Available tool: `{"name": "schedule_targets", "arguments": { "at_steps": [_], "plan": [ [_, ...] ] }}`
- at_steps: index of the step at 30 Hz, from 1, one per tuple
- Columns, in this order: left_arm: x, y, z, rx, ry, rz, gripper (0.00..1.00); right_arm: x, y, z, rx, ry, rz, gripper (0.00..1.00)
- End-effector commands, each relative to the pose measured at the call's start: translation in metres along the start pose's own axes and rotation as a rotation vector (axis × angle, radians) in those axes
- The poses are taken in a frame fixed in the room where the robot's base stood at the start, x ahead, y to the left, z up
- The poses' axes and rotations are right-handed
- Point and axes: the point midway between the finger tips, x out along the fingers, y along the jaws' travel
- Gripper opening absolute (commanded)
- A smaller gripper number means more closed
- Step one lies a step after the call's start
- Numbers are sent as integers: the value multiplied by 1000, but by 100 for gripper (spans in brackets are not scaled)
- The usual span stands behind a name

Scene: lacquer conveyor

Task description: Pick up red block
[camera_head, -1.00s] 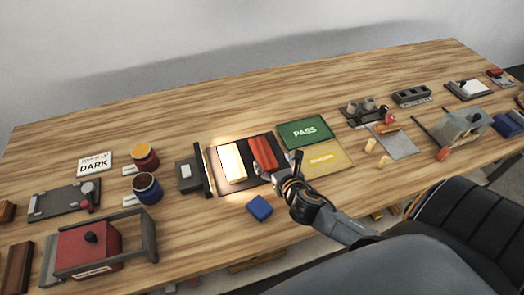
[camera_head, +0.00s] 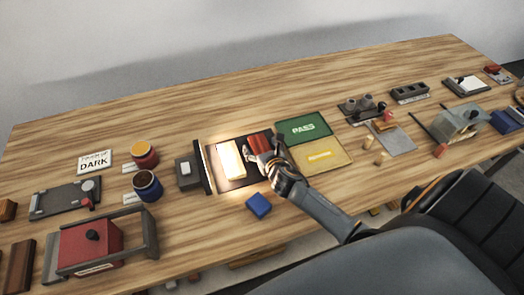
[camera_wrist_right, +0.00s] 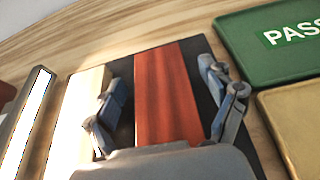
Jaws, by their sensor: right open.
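The red block (camera_head: 259,143) lies on a dark mat (camera_head: 223,184), with a brightly lit pale block (camera_head: 230,160) to its left. In the right wrist view, the red block (camera_wrist_right: 168,95) shows wood grain and lies between the two open fingers of my right gripper (camera_wrist_right: 165,105). The left finger is between the red block and the pale block (camera_wrist_right: 85,110); the right finger is over the dark mat. In the head view, my right gripper (camera_head: 264,157) covers the near part of the red block. My left gripper is not in view.
A green PASS tray (camera_head: 303,129) and a yellow tray (camera_head: 322,157) sit right of the mat. A blue block (camera_head: 259,205) lies in front. An upright lit panel (camera_head: 203,167) stands at the mat's left. The back of the table is clear.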

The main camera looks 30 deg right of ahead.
Motion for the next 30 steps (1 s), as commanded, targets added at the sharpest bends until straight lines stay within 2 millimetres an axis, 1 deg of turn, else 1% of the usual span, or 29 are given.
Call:
{"name": "schedule_targets", "arguments": {
  "at_steps": [2,3,5,6,12,19,23,26,29,30],
  "plan": [
    [0,0,3,0,-4,0,0,0,0,0,0,0,0,83],
    [0,0,4,0,-6,0,0,0,0,0,0,0,0,81],
    [0,0,5,0,-8,0,0,0,0,0,0,0,0,69],
    [0,0,6,-1,-9,0,0,0,0,0,0,0,0,61],
    [0,0,6,-1,-10,0,0,0,0,0,0,1,0,21],
    [0,0,6,-1,-9,0,0,-1,0,0,0,0,0,21],
    [0,0,6,-1,-9,0,0,-2,-1,4,-2,-1,-1,21],
    [0,0,5,-1,-8,0,0,-5,-1,12,-2,-3,0,21],
    [0,0,5,-1,-7,0,0,-10,-1,27,-4,-6,1,21],
    [0,0,4,-1,-7,0,0,-16,1,34,-4,-5,3,21]
  ]
}}
